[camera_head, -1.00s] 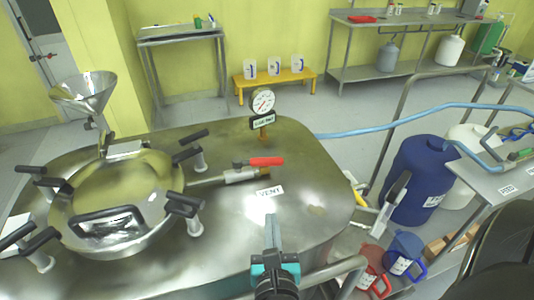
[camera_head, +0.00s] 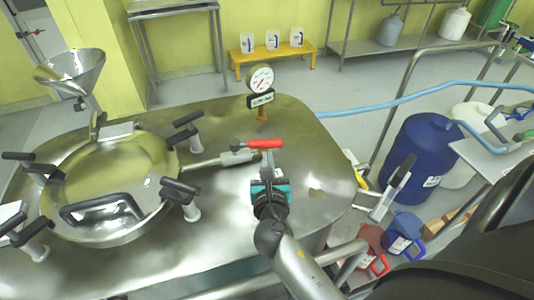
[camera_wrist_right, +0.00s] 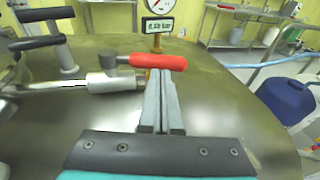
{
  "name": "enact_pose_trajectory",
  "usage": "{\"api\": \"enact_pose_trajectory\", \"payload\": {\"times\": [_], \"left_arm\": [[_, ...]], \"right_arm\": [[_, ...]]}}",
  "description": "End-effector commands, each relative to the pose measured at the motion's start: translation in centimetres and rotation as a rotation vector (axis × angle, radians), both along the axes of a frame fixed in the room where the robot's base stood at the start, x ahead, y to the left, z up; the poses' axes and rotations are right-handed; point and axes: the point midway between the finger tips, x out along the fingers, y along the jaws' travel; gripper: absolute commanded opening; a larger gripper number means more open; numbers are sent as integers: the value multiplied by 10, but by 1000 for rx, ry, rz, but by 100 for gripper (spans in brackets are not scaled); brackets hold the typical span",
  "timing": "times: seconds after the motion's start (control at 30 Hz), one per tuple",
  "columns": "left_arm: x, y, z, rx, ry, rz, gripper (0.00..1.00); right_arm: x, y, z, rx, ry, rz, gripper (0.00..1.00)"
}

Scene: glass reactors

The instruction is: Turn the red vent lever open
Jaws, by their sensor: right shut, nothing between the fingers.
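The red vent lever (camera_head: 265,144) points right from the top of a small metal valve (camera_head: 238,157) on the reactor lid. It lies roughly in line with the valve's pipe. My right gripper (camera_head: 269,160) is shut and empty, with its fingertips just on the near side of the lever. In the right wrist view the red lever (camera_wrist_right: 158,62) crosses just beyond the shut fingertips (camera_wrist_right: 160,78). I cannot tell whether they touch it. My left gripper is not in view.
A pressure gauge (camera_head: 261,80) stands behind the lever. A round hatch (camera_head: 110,185) with several black-handled clamps is to the left, near a metal funnel (camera_head: 70,70). A blue hose (camera_head: 400,97) runs to the right. The steel lid right of the lever is clear.

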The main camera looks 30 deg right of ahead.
Motion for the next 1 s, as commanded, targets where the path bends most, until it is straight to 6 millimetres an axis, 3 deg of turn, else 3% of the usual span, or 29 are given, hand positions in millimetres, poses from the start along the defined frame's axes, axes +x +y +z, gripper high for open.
{"api": "enact_pose_trajectory", "payload": {"times": [0.23, 0.67, 1.0], "left_arm": [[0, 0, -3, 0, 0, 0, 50], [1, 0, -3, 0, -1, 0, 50], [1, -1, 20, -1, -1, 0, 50]], "right_arm": [[21, -12, -4, -1, 0, 0, 0], [24, -14, -4, 0, 0, 2, 0], [33, -26, -1, -7, 1, 146, 0]]}}
